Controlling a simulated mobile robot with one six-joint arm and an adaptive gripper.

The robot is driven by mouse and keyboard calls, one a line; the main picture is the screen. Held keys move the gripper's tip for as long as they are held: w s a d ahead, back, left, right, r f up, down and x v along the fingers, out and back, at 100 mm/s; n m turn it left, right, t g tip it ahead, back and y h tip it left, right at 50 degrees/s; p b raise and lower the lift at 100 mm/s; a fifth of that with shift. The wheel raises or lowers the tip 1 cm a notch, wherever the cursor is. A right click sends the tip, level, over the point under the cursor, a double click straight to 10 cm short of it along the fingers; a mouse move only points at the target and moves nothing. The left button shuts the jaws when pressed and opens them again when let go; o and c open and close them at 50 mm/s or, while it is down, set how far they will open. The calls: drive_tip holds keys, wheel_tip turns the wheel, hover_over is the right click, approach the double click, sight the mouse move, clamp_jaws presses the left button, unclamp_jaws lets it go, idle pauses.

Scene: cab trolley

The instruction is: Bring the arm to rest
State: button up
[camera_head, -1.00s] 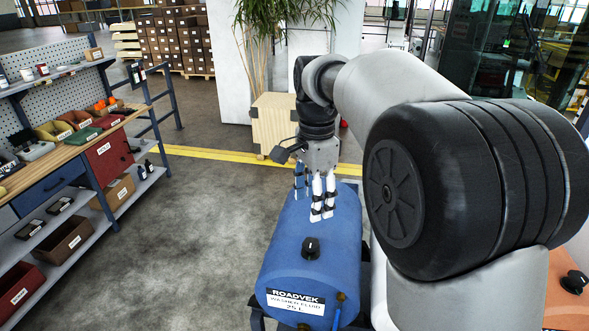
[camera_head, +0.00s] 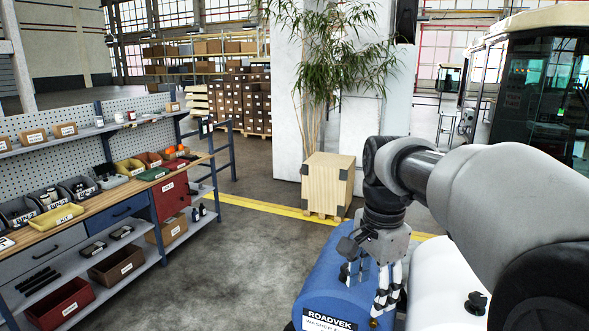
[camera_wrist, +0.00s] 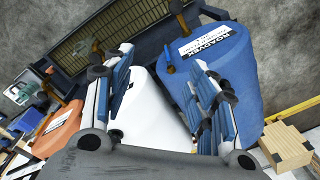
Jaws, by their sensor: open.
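My gripper (camera_head: 372,292) hangs from my bent arm at the lower right of the head view, pointing down over the blue drum. It is open, with nothing seen between its fingers. In the wrist view my gripper (camera_wrist: 160,95) shows its two fingers spread wide apart. The blue drum (camera_head: 322,272), labelled ROADVEK, lies below the fingers; it also shows in the wrist view (camera_wrist: 235,75). A white drum (camera_head: 432,268) lies beside it to the right, partly hidden by my arm. I cannot tell how close the fingertips are to the blue drum.
A workbench (camera_head: 128,198) with bins and shelves stands at the left. A wooden crate (camera_head: 328,187) stands behind the drums by a yellow floor line. An orange drum (camera_wrist: 58,130) lies beyond the white one. The grey floor (camera_head: 235,270) between bench and drums is clear.

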drive_tip(key=s+f+n+t+b, duration=0.2)
drive_tip(key=s+f+n+b, duration=0.4)
drive_tip(key=s+f+b, duration=0.5)
drive_tip(key=s+f+n+t+b, duration=0.2)
drive_tip(key=s+f+n+b, duration=0.5)
drive_tip(key=s+f+b, duration=0.4)
wheel_tip(320, 180, down, 6)
drive_tip(key=shift+s+r, duration=0.1)
drive_tip(key=shift+s, duration=0.3)
drive_tip(key=shift+o, duration=0.2)
